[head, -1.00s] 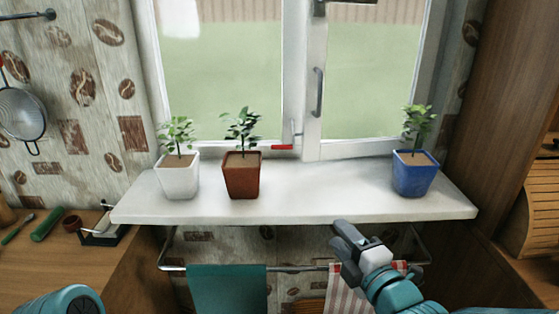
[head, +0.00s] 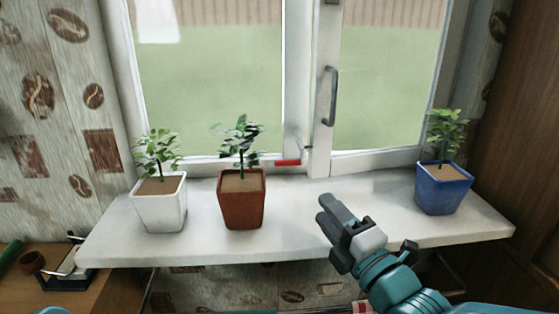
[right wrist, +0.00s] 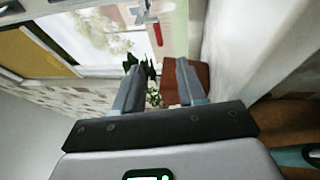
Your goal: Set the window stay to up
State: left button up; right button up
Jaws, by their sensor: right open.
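The window stay shows as a short red-gripped lever (head: 288,162) lying flat along the bottom of the window frame, left of a small metal fitting on the post. It also shows as a red strip in the right wrist view (right wrist: 158,35). My right gripper (head: 331,224) is open and empty over the front part of the sill, below and to the right of the stay and apart from it. Its two fingers stand apart in the right wrist view (right wrist: 158,88). Only a sliver of my left arm shows at the bottom left; its gripper is out of view.
A white pot (head: 160,208) and a brown-red pot (head: 242,203) with plants stand on the white sill (head: 300,235), left of my right gripper. A blue pot (head: 443,193) stands at the right. A vertical window handle (head: 331,95) is above. The sill's middle is clear.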

aim_at(288, 165)
jog(key=shift+r, duration=0.15)
jog(key=shift+w+a+r, duration=0.15)
jog(key=shift+w+a, duration=0.05)
jog(key=shift+w, duration=0.15)
jog(key=p+x, duration=0.2)
jog(key=x, duration=1.3)
grip_shut()
